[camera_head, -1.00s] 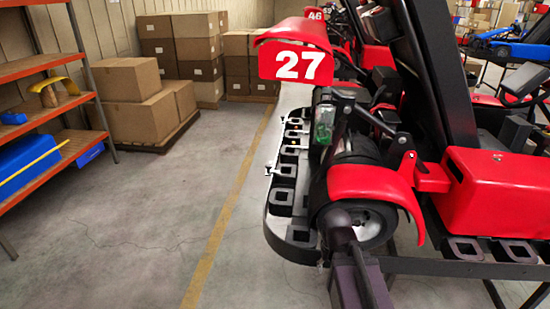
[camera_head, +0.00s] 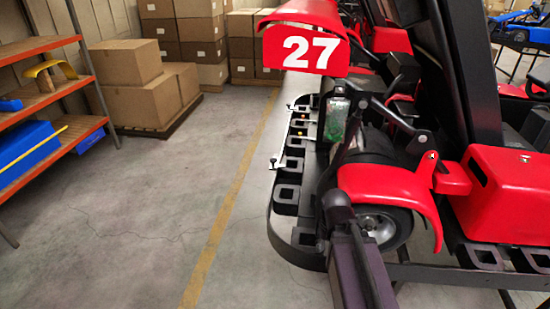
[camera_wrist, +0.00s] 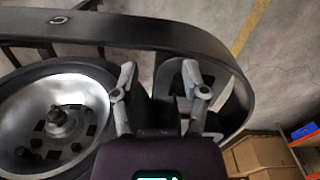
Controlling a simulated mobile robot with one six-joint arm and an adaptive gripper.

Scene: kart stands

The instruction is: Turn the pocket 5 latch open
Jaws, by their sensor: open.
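Black square pockets (camera_head: 286,195) run in a row along the side of the kart's black bumper (camera_head: 275,235). Two small pale latch levers with dark knobs stick out from the row, a nearer one (camera_head: 274,162) and a farther one (camera_head: 292,107). No numbers are readable, so I cannot tell which is pocket 5. In the wrist view my gripper (camera_wrist: 157,80) is open and empty. Its right finger lies in front of a black pocket frame; contact cannot be told. No latch lever is clearly visible there. The head view does not show the fingers clearly.
A wheel (camera_wrist: 62,120) lies left of my gripper in the wrist view, and the bumper loop (camera_wrist: 150,35) arches beyond. The red kart fender (camera_head: 390,192) is close by my arm. Cardboard boxes (camera_head: 140,80) and a shelf (camera_head: 50,118) stand left. The floor between is clear.

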